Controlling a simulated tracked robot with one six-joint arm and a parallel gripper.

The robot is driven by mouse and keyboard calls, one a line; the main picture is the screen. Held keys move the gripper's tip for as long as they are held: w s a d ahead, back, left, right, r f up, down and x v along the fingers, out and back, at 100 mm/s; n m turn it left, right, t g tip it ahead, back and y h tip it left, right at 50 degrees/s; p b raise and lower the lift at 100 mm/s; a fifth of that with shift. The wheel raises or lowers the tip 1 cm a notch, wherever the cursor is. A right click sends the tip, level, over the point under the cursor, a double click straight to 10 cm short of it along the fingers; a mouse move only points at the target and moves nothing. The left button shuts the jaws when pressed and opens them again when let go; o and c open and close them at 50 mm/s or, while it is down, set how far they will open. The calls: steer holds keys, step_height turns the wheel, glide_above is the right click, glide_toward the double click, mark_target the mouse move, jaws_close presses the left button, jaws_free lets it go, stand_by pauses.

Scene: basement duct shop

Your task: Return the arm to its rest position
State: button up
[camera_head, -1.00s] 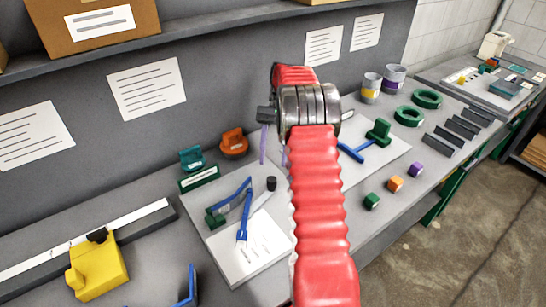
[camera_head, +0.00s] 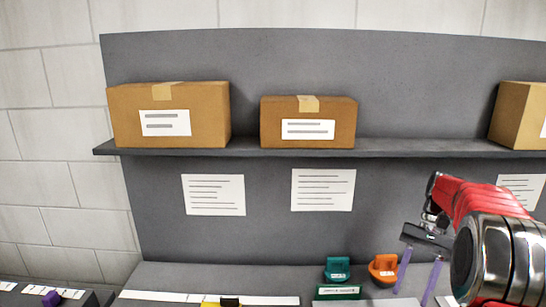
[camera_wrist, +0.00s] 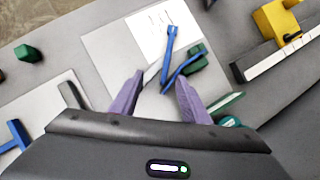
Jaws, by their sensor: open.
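My red ribbed arm reaches in from the right edge of the head view. My gripper (camera_head: 418,288) hangs from it over the workbench, its two purple fingers pointing down and spread apart with nothing visible between them. In the wrist view my gripper (camera_wrist: 160,80) is also open, above a pale board (camera_wrist: 108,45) that carries a blue two-armed tool (camera_wrist: 170,45) with a green block. The fingertips overlap the board in the picture; their height above it is hard to tell.
A dark shelf (camera_head: 250,152) holds cardboard boxes (camera_head: 308,122). Teal (camera_head: 338,267) and orange (camera_head: 383,267) items stand at the back of the bench near my gripper. A yellow device (camera_wrist: 277,20) and a green cube (camera_wrist: 29,54) show in the wrist view.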

steer(key=s+a+r+n+t+h, duration=0.35)
steer(key=s+a+r, duration=0.4)
steer(key=a, duration=0.35)
steer(key=s+a+f+n+t, duration=0.1)
steer(key=s+a+n+t, duration=0.1)
steer(key=s, duration=0.4)
steer(key=s+a+f+n+t, duration=0.1)
steer(key=s+a+t, duration=0.3)
steer(key=s+a, duration=0.1)
steer(key=shift+s+f+n+t, duration=0.2)
steer(key=shift+s+n+t, duration=0.15)
steer(key=shift+s, duration=0.2)
steer(key=shift+h, duration=0.25)
steer(key=shift+c, duration=0.3)
